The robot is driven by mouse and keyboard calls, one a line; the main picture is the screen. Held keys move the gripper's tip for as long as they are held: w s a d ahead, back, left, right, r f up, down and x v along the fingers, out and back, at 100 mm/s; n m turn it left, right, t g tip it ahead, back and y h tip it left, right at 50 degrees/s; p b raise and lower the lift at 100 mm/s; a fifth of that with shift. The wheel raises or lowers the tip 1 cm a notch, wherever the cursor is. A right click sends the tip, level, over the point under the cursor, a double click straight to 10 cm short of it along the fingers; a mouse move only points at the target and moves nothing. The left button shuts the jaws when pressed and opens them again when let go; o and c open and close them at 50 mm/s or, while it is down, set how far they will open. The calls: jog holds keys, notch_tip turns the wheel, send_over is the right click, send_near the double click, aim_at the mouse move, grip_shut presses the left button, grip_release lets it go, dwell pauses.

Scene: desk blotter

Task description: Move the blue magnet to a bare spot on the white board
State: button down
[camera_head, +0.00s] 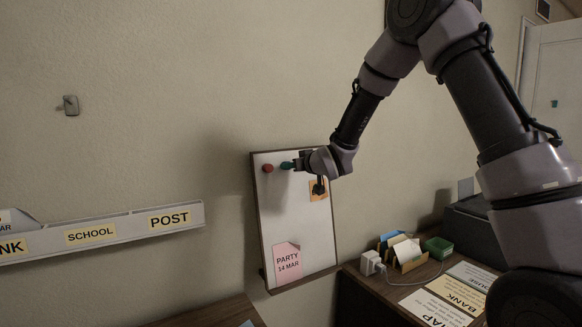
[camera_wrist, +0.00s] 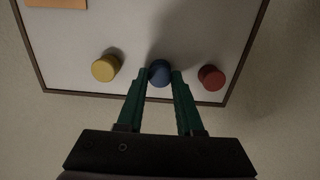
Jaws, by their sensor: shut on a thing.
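The white board (camera_head: 293,225) hangs upright on the wall in a dark frame; its bare white surface also shows in the wrist view (camera_wrist: 180,25). My gripper (camera_head: 287,165) is at the board's upper part. In the wrist view, my gripper (camera_wrist: 160,76) has its green fingers shut on the blue magnet (camera_wrist: 159,73), which is at the board's surface; I cannot tell whether it touches. The blue magnet is hidden in the head view. A yellow magnet (camera_wrist: 105,68) is on one side of it and a red magnet (camera_wrist: 211,77) on the other.
A pink party note (camera_head: 287,263) is low on the board, and an orange note (camera_head: 318,187) is at its upper right. Bare white shows across the board's middle. A desk with a card holder (camera_head: 405,255) and green box (camera_head: 438,247) stands at right.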

dwell(0.4)
jog(key=shift+c, duration=2.4)
grip_release()
jog(key=shift+s+d, duration=0.1)
jog(key=v, duration=1)
jog(key=shift+s+d, duration=0.2)
